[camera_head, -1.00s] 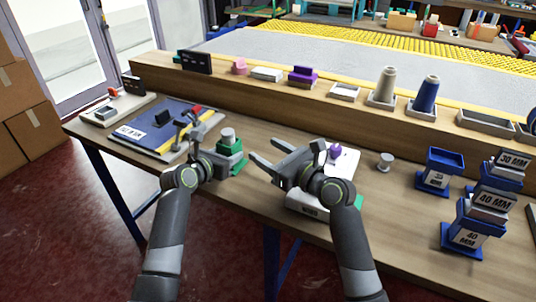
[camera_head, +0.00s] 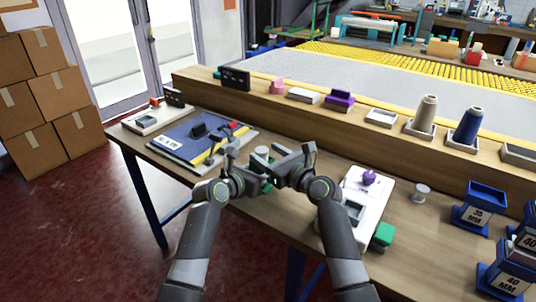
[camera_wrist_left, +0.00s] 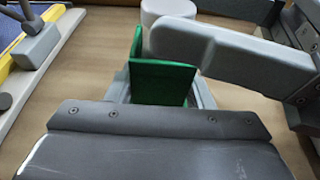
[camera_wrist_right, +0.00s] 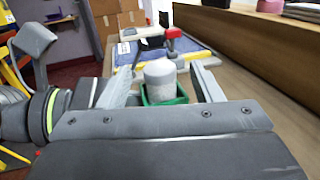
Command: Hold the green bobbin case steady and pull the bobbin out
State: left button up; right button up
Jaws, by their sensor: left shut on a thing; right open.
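The green bobbin case (camera_wrist_left: 160,82) is a small open-topped box on the table, and the pale grey bobbin (camera_wrist_right: 160,78) stands up out of it. My left gripper (camera_head: 248,170) is shut on the case, which is partly hidden in the head view. My right gripper (camera_head: 284,164) is open at the bobbin. In the right wrist view its two fingers (camera_wrist_right: 166,85) are on either side of the bobbin, with gaps showing. In the left wrist view one right finger crosses just in front of the bobbin (camera_wrist_left: 166,12).
A blue mat (camera_head: 190,146) with tools lies to the left. A white device (camera_head: 372,200) with a purple knob and a green block (camera_head: 384,235) is to the right, near a small grey spool (camera_head: 420,192). A raised wooden shelf (camera_head: 330,118) runs along the back.

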jog(key=shift+w+a, duration=0.15)
jog(key=shift+w, duration=0.05)
jog(key=c, duration=1.1)
notch_tip(320, 180, up, 9)
jog(key=shift+f, duration=0.2)
dwell(1.1)
dwell(0.5)
pick_arm(q)
jog(key=o, duration=1.2)
